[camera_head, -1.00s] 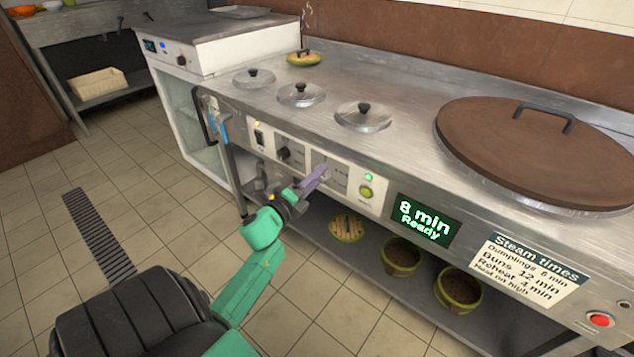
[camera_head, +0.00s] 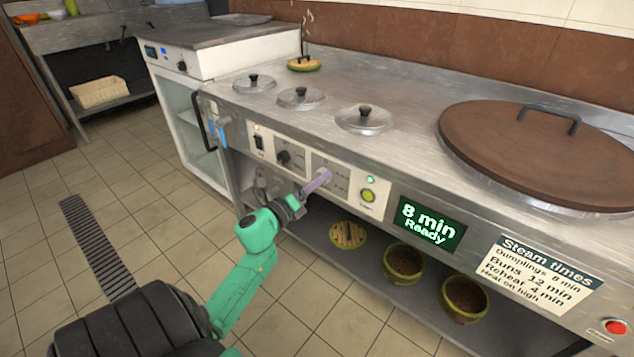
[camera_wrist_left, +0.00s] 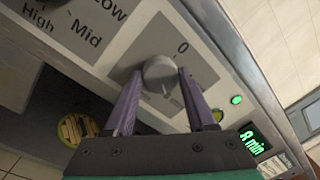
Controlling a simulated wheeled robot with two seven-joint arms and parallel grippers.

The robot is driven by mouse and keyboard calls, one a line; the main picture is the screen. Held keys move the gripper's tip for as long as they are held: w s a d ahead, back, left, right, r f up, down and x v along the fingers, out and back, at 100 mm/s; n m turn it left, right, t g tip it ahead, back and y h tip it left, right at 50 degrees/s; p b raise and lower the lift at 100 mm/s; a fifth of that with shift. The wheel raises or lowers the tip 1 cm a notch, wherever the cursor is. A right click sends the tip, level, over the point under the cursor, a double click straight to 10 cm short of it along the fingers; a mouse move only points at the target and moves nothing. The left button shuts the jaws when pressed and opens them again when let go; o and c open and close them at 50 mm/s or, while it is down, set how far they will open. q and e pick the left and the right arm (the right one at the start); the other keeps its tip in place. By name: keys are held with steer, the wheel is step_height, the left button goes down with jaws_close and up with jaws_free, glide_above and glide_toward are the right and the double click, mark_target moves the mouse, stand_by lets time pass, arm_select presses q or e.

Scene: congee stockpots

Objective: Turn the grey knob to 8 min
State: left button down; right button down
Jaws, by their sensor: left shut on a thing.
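The grey knob (camera_wrist_left: 160,74) sits on a grey dial plate in the left wrist view, with a 0 mark above and right of it. The purple fingers of my left gripper (camera_wrist_left: 160,84) stand on either side of the knob and are shut on it. In the head view my left gripper (camera_head: 319,179) is at the dial plate and hides most of the knob. The green display (camera_head: 430,223) reads "8 min Ready"; part of it shows in the left wrist view (camera_wrist_left: 254,142). My right gripper is in neither view.
A black knob (camera_head: 284,157) and a switch (camera_head: 258,142) are left of the dial. A red button (camera_head: 616,328) is far right.

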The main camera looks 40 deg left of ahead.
arm_select(q)
steer(key=shift+c, duration=1.1)
jaws_free()
steer(key=shift+s, duration=0.1)
steer(key=s, duration=1.4)
steer(key=shift+s+f+p, duration=0.2)
steer(key=shift+f+p, duration=0.2)
steer(key=shift+f, duration=0.05)
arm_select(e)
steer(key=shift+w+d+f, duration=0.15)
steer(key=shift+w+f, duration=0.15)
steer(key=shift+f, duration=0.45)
